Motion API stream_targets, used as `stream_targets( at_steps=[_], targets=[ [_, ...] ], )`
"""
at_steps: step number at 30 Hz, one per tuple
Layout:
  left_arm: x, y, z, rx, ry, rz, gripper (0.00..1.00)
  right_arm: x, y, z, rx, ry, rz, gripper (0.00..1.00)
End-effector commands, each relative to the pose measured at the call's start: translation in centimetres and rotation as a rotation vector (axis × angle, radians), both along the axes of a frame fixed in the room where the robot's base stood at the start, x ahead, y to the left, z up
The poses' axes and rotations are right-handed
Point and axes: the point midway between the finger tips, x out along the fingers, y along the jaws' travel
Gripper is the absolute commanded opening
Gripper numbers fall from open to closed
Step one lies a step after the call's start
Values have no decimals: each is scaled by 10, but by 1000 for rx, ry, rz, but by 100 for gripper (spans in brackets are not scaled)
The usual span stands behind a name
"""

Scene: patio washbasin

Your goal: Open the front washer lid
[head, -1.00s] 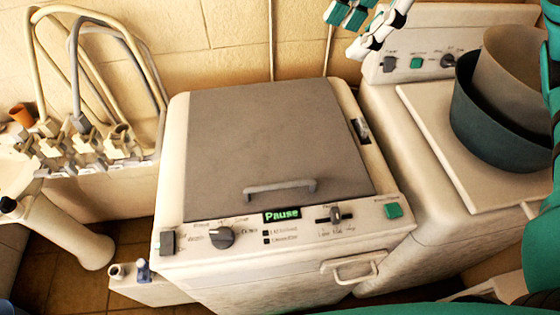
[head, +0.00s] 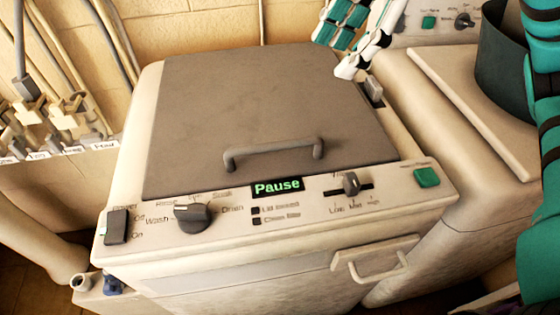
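The front washer (head: 290,270) is a white top-loader with its grey lid (head: 250,105) shut flat. A grey bar handle (head: 272,150) stands at the lid's front edge. The panel display (head: 277,187) reads "Pause" in green. My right gripper (head: 336,56), white and teal, is at the lid's far right corner, in front of the wall; its two fingers are apart with nothing between them. I cannot tell whether it touches the lid. It is well behind the handle. My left gripper is out of view.
A second white machine (head: 455,120) stands at right, with a dark bucket (head: 503,65) on it. Pipes and taps (head: 45,115) line the wall at left. A towel-bar-like handle (head: 375,262) juts from the washer's front. The lid top is clear.

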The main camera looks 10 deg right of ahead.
Motion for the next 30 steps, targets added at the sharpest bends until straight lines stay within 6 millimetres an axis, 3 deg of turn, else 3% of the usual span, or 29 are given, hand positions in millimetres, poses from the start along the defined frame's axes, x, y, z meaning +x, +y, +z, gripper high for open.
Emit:
stream_targets(
  at_steps=[1,8,24,30],
  targets=[
    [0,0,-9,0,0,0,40,0,0,-9,1,-1,0,38],
    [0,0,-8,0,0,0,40,3,5,-21,-1,3,1,38],
    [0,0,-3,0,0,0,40,22,49,-123,-1,4,3,38],
    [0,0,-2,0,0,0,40,28,61,-152,0,4,2,38]
  ],
)
